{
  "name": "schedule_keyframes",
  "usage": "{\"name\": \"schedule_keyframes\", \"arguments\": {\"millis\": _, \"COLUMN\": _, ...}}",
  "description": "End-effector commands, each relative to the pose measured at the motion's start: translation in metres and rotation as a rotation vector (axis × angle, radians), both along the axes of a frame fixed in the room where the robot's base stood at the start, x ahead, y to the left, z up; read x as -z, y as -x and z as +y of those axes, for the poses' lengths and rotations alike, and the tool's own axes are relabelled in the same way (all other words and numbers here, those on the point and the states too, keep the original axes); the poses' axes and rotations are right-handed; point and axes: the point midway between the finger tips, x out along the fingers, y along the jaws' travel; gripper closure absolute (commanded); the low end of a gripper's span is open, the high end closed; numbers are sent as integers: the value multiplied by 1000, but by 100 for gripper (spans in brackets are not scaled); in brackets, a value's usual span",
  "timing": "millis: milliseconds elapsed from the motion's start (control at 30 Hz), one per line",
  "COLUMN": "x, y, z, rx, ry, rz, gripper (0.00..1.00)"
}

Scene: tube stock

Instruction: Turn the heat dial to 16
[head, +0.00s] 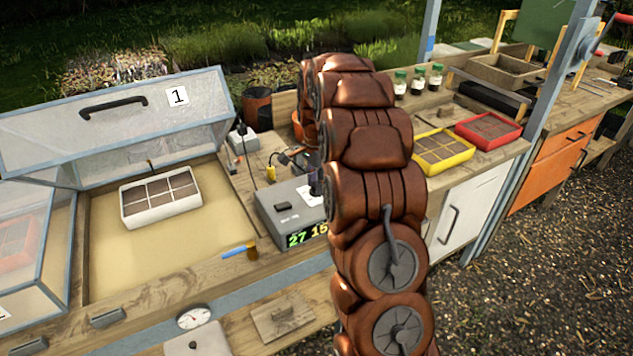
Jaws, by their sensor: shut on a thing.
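The grey control box (275,212) stands on the wooden bench, left of my arm. Its front display (306,236) reads 27 in green and 15 in yellow, and its right end meets my arm. A dark raised piece and a white label show on the box's top. My gripper (315,183) is mostly behind my arm; a dark part of it shows over the right of the box's top. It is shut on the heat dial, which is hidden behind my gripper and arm.
An open cold frame with lid 1 (210,97) holds a white seed tray (160,217) at left. A blue-and-orange tool (238,251) lies before the box. Yellow (443,172) and red trays (515,133) stand right of my arm. A round gauge (194,318) is at the front.

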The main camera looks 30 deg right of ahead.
Motion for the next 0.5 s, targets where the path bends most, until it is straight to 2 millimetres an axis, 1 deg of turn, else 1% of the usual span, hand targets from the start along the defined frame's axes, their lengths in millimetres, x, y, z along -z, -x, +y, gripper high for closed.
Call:
{"name": "schedule_keyframes", "arguments": {"millis": 267, "x": 1, "y": 0, "z": 0, "rx": -14, "ry": 0, "rz": 0, "gripper": 100}}
{"name": "schedule_keyframes", "arguments": {"millis": 500, "x": 3, "y": -1, "z": 0, "rx": -112, "ry": 2, "rz": -4, "gripper": 100}}
